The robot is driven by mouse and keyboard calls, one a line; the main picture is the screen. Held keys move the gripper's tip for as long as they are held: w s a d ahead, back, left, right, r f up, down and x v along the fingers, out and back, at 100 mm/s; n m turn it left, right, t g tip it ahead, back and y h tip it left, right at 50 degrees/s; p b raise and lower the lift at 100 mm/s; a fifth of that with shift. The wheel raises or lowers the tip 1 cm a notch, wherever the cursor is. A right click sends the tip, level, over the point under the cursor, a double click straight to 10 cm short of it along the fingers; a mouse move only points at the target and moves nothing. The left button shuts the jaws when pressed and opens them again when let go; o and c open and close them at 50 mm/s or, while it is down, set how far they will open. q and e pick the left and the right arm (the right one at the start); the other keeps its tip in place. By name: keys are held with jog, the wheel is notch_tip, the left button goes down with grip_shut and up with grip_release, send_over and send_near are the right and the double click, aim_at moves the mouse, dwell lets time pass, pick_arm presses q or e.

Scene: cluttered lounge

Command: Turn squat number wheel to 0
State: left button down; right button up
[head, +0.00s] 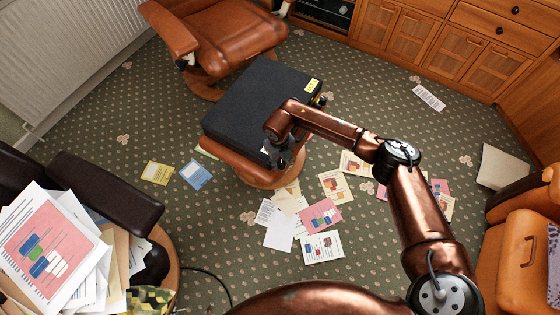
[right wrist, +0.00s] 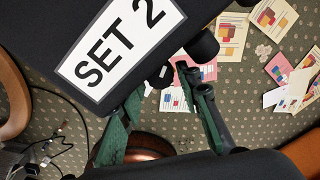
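A black case (head: 262,102) lies on a brown leather footstool (head: 240,163). In the right wrist view its side (right wrist: 60,25) bears a white "SET 2" label (right wrist: 118,42). Two dark round wheel-like parts stick out of that side: a larger one (right wrist: 203,45) and a smaller one (right wrist: 161,77). No digits are readable on either, and I cannot tell which is the squat number wheel. My right gripper (head: 283,157) is at the case's near right side. In the right wrist view its green-dark fingers (right wrist: 160,88) are apart, with the smaller part near their tips; contact is unclear. My left gripper is not in view.
Papers (head: 280,232) lie on the carpet below the footstool. A brown leather armchair (head: 222,35) stands behind it. A paper-laden chair (head: 95,195) is at left, an orange chair (head: 515,260) at right. Wooden cabinets (head: 410,35) line the back. Cables (right wrist: 50,145) show in the right wrist view.

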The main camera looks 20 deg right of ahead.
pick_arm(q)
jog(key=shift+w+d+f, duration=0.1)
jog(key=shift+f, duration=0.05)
pick_arm(e)
jog(key=shift+f, duration=0.15)
grip_shut()
